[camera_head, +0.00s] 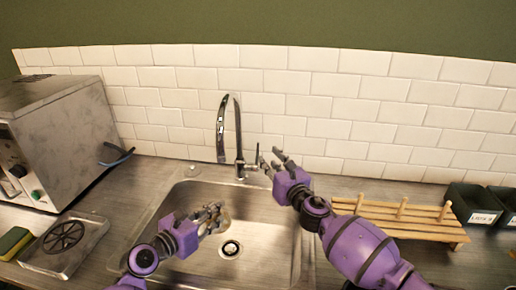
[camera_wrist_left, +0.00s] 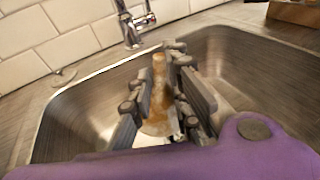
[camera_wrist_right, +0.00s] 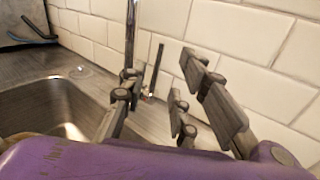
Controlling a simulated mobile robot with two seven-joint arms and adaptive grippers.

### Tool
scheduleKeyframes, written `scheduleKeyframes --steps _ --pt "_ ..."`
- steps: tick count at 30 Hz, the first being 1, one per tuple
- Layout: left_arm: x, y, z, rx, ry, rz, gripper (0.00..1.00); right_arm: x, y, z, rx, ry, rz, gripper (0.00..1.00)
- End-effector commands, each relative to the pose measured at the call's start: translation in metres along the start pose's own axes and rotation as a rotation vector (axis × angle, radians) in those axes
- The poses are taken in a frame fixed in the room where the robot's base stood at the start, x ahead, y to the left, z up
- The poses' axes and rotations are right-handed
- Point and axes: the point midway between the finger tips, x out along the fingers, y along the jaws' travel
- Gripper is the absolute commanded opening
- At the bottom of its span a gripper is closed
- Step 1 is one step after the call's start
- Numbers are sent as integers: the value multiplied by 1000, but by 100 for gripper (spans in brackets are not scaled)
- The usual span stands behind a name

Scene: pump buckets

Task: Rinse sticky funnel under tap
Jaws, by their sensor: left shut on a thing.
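The funnel (camera_wrist_left: 157,118), clear with brown sticky patches, is held between the fingers of my left gripper (camera_wrist_left: 160,88), which is shut on it. In the head view my left gripper (camera_head: 213,211) is low over the sink, and the fingers hide most of the funnel. The tap (camera_head: 238,140) stands behind the sink with its curved spout; I see no water stream. My right gripper (camera_head: 273,159) is open beside the tap. In the right wrist view the dark tap lever (camera_wrist_right: 156,70) shows between the spread fingers of my right gripper (camera_wrist_right: 158,85); contact cannot be told.
The steel sink (camera_head: 178,202) has a drain (camera_head: 230,249). A wooden rack (camera_head: 400,219) and dark bins (camera_head: 474,203) are at the right. A metal machine (camera_head: 62,135), a drip tray (camera_head: 65,240) and a sponge (camera_head: 14,242) are at the left. A tiled wall (camera_head: 310,95) is close behind the tap.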

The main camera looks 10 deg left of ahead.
Motion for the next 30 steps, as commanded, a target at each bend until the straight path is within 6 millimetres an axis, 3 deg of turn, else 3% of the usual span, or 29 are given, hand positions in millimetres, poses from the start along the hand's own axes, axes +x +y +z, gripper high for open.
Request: scheduleKeyframes --steps 6,15,30 --pt "0 0 0 0 0 0 0 42 1 1 6 -1 -1 28" --pt "0 0 0 0 0 0 0 82 -1 3 4 -3 -4 28" --pt "0 0 0 0 0 0 0 94 0 0 3 0 1 28"
